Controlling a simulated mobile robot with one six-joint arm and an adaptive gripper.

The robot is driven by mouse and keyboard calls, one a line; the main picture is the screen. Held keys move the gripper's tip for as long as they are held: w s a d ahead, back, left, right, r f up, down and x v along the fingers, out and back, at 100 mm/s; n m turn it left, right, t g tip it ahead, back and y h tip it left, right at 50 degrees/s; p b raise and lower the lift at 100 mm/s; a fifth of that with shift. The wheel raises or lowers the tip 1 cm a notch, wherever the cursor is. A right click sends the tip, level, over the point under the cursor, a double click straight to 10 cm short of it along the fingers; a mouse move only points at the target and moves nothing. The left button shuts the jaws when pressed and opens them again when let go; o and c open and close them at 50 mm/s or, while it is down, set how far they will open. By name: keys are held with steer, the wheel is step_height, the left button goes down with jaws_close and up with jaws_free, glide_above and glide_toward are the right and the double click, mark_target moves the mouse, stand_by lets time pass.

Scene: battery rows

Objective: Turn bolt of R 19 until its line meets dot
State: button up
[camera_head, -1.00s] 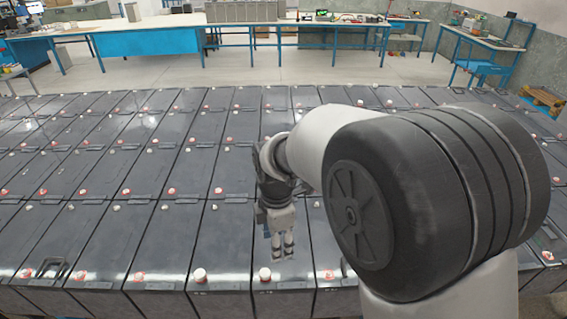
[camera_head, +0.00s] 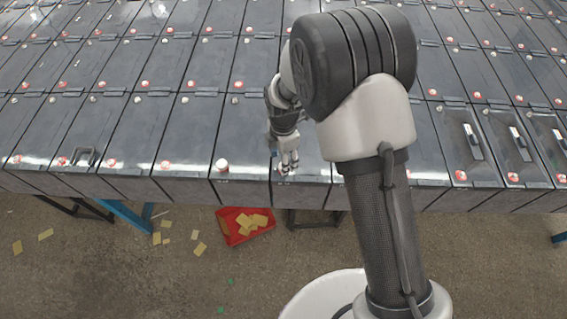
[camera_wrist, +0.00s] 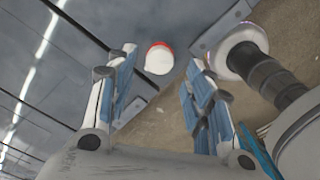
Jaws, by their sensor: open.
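Rows of dark battery cells carry small white caps with red rings near their edges. No label reading R 19, and no line or dot on a cap, can be made out. In the wrist view a white bolt cap with a red rim (camera_wrist: 158,60) appears between the tips of my gripper (camera_wrist: 161,66); whether they touch it I cannot tell. The fingers are apart and hold nothing. In the head view my gripper (camera_head: 288,168) points down at the front edge of a front-row cell, largely hiding the cap there. A taller white cap (camera_head: 222,166) stands on the cell to its left.
A larger white round part (camera_wrist: 233,40) shows beside the right finger in the wrist view. Cells with raised handles (camera_head: 473,141) stand at the right. Below the front edge, a red box (camera_head: 228,229) with yellow pieces lies on the floor.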

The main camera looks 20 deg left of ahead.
steer(key=shift+f, duration=1.8)
steer(key=shift+c, duration=0.4)
steer(key=c, duration=1)
